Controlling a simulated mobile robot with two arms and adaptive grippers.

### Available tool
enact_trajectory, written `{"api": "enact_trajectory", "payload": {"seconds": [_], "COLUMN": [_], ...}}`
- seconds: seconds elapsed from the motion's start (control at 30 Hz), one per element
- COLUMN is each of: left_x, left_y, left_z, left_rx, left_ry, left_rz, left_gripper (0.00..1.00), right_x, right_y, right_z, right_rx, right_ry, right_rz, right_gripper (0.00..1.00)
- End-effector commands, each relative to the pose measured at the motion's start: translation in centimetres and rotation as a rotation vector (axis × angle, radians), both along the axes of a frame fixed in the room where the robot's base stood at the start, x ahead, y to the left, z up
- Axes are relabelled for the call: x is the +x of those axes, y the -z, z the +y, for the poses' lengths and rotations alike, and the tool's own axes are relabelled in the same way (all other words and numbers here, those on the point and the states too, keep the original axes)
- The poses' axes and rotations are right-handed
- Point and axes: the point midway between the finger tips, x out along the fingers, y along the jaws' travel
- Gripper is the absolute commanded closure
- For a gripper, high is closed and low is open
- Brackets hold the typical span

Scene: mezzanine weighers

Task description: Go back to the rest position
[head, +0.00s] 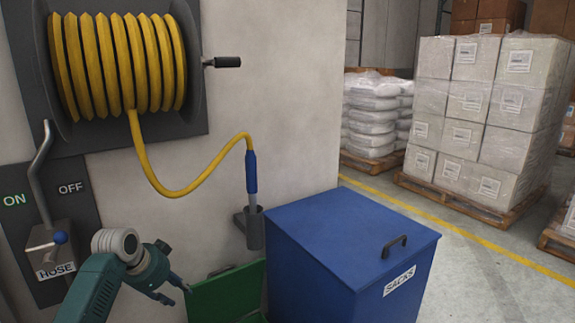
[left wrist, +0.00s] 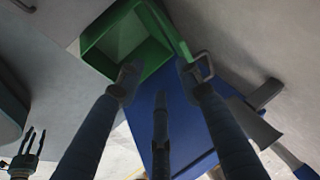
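My left gripper (head: 172,292) is low at the left of the head view, in front of the wall and beside the green bin (head: 226,292). In the left wrist view its fingers (left wrist: 160,82) are spread apart with nothing between them. They point toward the green bin (left wrist: 88,50) and the blue box (left wrist: 150,118). A dark gripper, seemingly my right one (left wrist: 34,138), shows small at the lower left of the left wrist view. Its fingers are apart and empty. The right gripper is outside the head view.
A blue lidded box (head: 350,235) marked SACKS stands right of the green bin. A yellow hose reel (head: 120,62) hangs on the wall, its nozzle (head: 251,172) upright in a holder (head: 250,228). A HOSE lever (head: 41,172) is at the left. Floor is clear at right, before pallets.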

Motion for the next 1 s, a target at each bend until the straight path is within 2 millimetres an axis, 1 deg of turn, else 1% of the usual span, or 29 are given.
{"api": "enact_trajectory", "payload": {"seconds": [0.03, 0.27, 0.37, 0.47, 0.57, 0.67, 0.7, 0.77, 0.8, 0.87, 0.9, 0.97, 1.0], "left_x": [-0.3, -1.4, -2.3, -3.7, -5.8, -9.1, -10.9, -14.1, -16.7, -20.9, -23.8, -28.2, -31.2], "left_y": [0.5, 3.7, 5.6, 7.9, 10.6, 13.8, 15.2, 17.3, 18.7, 20.7, 21.8, 23.2, 23.9], "left_z": [-0.1, 0.0, 0.1, 0.2, 0.2, 0.1, 0.1, 0.0, -0.2, -0.4, -0.7, -1.1, -1.4], "left_rx": [-0.005, -0.019, -0.023, -0.028, -0.031, -0.032, -0.03, -0.027, -0.025, -0.02, -0.018, -0.015, -0.015], "left_ry": [-0.017, -0.099, -0.145, -0.201, -0.266, -0.342, -0.374, -0.428, -0.464, -0.517, -0.548, -0.589, -0.613], "left_rz": [0.013, 0.049, 0.069, 0.095, 0.123, 0.158, 0.173, 0.197, 0.215, 0.238, 0.251, 0.272, 0.284], "left_gripper": [0.64, 0.64, 0.64, 0.64, 0.64, 0.64, 0.64, 0.64, 0.64, 0.64, 0.64, 0.64, 0.64], "right_x": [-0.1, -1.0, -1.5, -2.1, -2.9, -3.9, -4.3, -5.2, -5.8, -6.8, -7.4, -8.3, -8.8], "right_y": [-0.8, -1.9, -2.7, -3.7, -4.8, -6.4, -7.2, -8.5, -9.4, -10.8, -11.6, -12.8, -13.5], "right_z": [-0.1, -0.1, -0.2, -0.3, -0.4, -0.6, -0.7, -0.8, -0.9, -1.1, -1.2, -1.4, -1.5], "right_rx": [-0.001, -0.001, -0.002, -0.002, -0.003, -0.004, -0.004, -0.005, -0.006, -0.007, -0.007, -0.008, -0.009], "right_ry": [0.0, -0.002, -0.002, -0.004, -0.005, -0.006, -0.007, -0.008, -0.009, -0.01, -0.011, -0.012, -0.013], "right_rz": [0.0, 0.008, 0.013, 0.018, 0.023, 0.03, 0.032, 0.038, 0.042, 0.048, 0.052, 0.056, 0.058], "right_gripper": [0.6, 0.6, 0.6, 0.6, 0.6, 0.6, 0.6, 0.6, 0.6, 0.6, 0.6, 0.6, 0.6]}}
